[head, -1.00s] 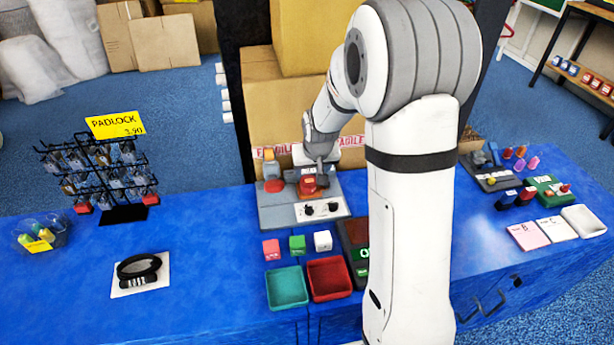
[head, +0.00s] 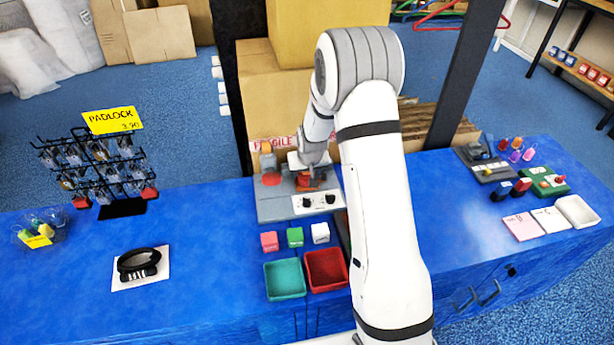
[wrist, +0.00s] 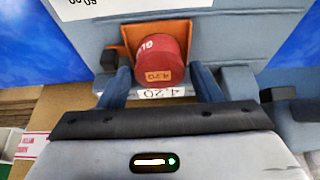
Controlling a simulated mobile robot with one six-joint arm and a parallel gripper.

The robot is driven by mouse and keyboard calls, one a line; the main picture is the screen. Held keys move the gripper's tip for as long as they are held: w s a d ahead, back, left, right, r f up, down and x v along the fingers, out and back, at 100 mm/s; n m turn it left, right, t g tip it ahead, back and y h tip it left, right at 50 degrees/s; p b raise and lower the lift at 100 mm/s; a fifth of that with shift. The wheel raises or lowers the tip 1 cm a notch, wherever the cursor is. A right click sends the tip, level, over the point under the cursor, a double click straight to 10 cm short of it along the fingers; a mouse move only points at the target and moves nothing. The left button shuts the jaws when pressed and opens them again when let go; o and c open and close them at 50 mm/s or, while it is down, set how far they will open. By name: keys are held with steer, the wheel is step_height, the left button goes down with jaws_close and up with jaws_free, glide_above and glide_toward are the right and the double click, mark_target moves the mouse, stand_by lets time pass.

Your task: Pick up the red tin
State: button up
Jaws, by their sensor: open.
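The red tin (wrist: 160,58) stands in an orange holder (wrist: 126,36) on a grey machine or stand. A tag reading 4,20 is in front of it. My gripper (wrist: 160,82) is open, with one finger on each side of the tin's near end in the wrist view. I cannot tell whether the fingers touch it. In the head view, my gripper (head: 311,172) is over the grey stand (head: 276,207), and the red tin (head: 304,180) shows only in part below it.
A teal tray (head: 285,281) and a red tray (head: 326,271) lie in front of the stand, with small red, green and white blocks behind them. A padlock rack (head: 122,208) stands at the left. Cardboard boxes (head: 258,90) rise behind the stand.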

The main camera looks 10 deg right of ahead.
steer(key=shift+c, duration=0.2)
steer(key=c, duration=0.8)
steer(key=shift+c, duration=0.2)
